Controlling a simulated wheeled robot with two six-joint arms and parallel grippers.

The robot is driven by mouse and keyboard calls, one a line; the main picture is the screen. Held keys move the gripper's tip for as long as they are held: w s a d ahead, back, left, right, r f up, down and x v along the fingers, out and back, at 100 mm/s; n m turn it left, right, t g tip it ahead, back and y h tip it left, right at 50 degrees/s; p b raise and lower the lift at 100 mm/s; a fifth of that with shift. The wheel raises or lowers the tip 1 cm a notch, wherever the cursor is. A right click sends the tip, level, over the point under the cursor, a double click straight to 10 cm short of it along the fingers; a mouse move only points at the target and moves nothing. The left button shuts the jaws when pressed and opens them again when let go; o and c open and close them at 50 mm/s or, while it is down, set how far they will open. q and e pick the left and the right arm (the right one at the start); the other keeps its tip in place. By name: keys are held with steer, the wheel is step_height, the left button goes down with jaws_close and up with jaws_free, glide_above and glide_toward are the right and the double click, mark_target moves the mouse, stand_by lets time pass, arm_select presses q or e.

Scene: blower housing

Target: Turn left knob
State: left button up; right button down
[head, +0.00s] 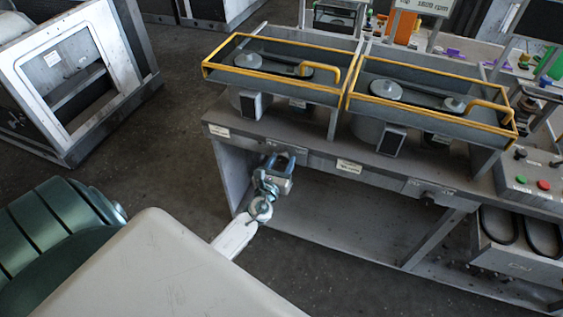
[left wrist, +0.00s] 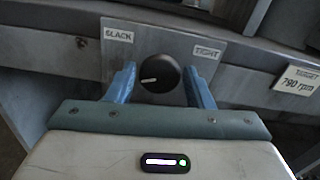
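The left knob (left wrist: 161,72) is a round black dial on a grey plate in the left wrist view. Its white mark points left, toward the lower left. A "SLACK" label is at its upper left and a "TIGHT" label at its upper right. My left gripper (left wrist: 160,78) has one blue finger on each side of the knob, with narrow gaps showing. In the head view the left gripper (head: 280,161) is at the bench's front face and hides the left knob. My right gripper is not in view.
The grey bench (head: 300,141) carries two yellow-framed belt units (head: 275,68). A second knob (head: 428,200) is farther right on the front face. A "TARGET 790 rpm" label (left wrist: 298,79) is right of the left knob. A control box with buttons (head: 530,178) is at the right.

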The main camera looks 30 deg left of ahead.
arm_select(q)
steer(key=c, duration=0.6)
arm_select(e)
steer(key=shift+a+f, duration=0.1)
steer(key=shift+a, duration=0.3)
